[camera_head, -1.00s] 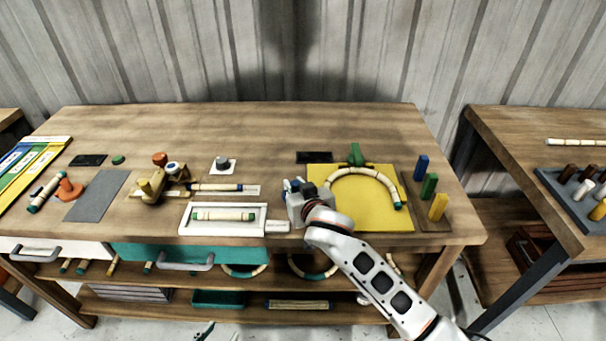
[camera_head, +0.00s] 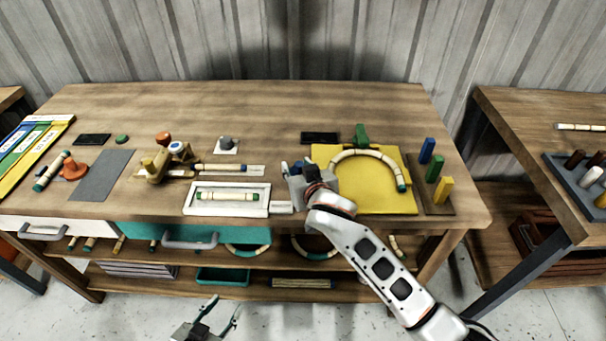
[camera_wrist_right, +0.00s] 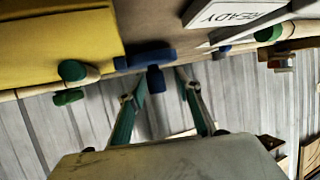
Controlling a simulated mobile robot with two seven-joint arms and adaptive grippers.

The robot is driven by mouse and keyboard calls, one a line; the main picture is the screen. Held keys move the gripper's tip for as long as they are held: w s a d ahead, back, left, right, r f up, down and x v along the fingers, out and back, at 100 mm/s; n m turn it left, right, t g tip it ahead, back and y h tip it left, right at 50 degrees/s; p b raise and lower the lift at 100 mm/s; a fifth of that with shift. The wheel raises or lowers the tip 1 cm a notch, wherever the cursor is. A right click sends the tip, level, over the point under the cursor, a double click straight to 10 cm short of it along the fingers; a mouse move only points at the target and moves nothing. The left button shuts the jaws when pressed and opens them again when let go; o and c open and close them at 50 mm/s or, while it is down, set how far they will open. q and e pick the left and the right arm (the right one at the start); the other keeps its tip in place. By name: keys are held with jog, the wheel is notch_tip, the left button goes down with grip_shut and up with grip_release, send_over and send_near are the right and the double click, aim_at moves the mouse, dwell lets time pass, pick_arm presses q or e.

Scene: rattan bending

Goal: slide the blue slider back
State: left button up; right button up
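A blue slider (camera_wrist_right: 145,58) with a short blue knob (camera_wrist_right: 155,79) shows in the right wrist view, at the edge of the yellow board (camera_wrist_right: 50,45). My right gripper (camera_wrist_right: 162,74) is open, with one teal finger on each side of the knob; I cannot tell whether they touch it. In the head view, this gripper (camera_head: 301,174) is over the board's left edge, and small blue parts show at its far side. Its body hides most of that spot. My left gripper (camera_head: 221,312) is open and empty in front of the table, low in the picture.
A white tray (camera_head: 226,211) with a rattan stick lies left of my right gripper.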

jog(key=v, duration=1.1)
jog(key=shift+s+r, duration=0.1)
jog(key=shift+s, duration=0.15)
